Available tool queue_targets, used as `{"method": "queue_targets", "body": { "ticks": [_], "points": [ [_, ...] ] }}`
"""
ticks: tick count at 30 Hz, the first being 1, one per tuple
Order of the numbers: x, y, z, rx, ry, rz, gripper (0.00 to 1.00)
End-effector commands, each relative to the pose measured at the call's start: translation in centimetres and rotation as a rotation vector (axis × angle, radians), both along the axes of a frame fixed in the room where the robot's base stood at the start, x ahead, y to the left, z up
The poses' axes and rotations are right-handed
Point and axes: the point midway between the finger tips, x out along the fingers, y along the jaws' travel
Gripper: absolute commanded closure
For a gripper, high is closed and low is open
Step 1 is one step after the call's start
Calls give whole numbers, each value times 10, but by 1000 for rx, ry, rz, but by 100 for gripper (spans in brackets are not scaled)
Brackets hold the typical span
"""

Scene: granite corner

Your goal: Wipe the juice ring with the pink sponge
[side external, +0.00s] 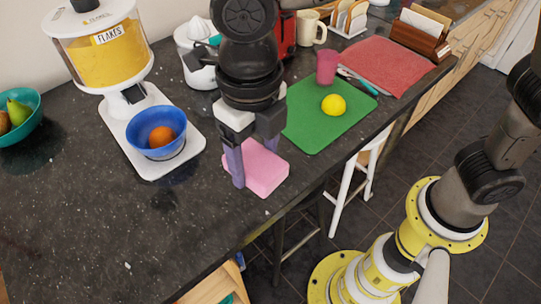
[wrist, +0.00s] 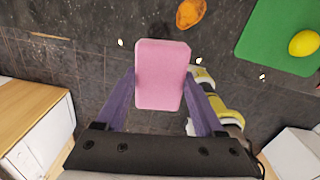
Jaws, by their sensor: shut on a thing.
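The pink sponge (side external: 264,167) is held between the fingers of my gripper (side external: 253,165), close to the front edge of the counter. In the wrist view the sponge (wrist: 161,75) sits between both purple fingers (wrist: 161,98). I cannot tell whether its underside touches the counter. An orange, irregular patch or object (wrist: 190,13) shows just beyond the sponge in the wrist view; I cannot tell if it is the juice. No clear juice ring shows in the side view, where my arm and gripper hide part of the counter.
A green board (side external: 310,130) with a yellow lemon (side external: 333,104) lies right of my gripper, with a pink cup (side external: 326,67) behind it. A blue bowl (side external: 150,117) holding an orange stands left on the flakes dispenser's white base (side external: 180,160). The front-left counter is mostly clear.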

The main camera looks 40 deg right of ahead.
Motion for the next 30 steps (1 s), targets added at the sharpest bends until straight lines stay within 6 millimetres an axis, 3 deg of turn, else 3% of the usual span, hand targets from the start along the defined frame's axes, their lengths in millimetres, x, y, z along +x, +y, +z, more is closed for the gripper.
{"method": "queue_targets", "body": {
  "ticks": [3, 9, 20, 30],
  "points": [
    [33, 7, -17, -6, 4, -1, 74],
    [70, 3, -44, -4, 4, -41, 74],
    [76, -2, -65, -3, 3, -60, 74],
    [75, -2, -96, -4, 4, -59, 74]
  ]
}}
